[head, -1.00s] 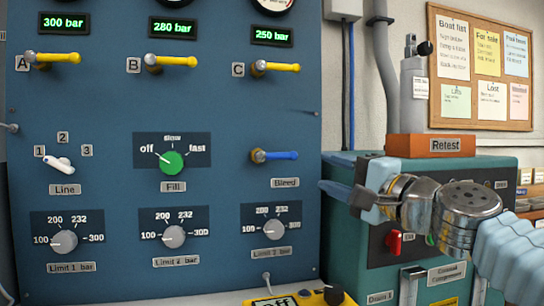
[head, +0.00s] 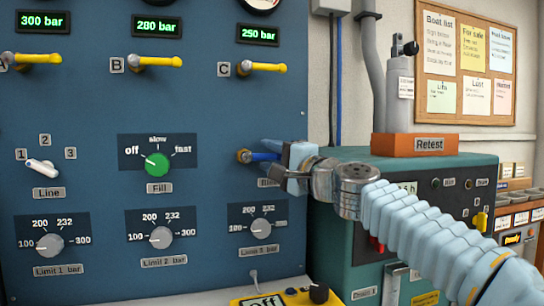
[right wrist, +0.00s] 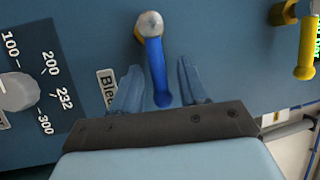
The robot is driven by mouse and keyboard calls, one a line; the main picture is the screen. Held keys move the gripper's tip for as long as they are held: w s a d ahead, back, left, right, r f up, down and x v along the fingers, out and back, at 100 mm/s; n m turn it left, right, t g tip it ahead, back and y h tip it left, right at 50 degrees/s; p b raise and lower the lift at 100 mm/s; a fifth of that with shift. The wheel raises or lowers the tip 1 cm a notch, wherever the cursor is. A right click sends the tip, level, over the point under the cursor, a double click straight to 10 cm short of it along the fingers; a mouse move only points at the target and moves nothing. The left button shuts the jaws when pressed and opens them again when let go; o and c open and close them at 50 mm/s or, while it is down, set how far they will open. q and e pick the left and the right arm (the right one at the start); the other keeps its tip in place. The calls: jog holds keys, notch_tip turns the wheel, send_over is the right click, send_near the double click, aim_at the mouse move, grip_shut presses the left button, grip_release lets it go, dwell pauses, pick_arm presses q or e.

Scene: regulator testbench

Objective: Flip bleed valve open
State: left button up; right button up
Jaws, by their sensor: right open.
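The bleed valve is a blue lever (head: 265,156) on the blue panel, above the Bleed label. In the head view it points right, level, and my right gripper covers its outer end. My right gripper (head: 272,160) is at the lever. In the right wrist view the blue lever (right wrist: 157,75) runs from its silver pivot down between the two fingers of my open right gripper (right wrist: 152,92). A gap shows on each side of the lever, with no clear contact. My left gripper is not in view.
Yellow lever C (head: 262,68) sits above on the panel. The Limit 3 knob (head: 261,228) is below and the green Fill knob (head: 157,164) is to the left. A teal compressor box (head: 340,200) stands to the right, behind my right arm.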

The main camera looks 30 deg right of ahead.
jog(key=shift+c, duration=0.3)
grip_shut()
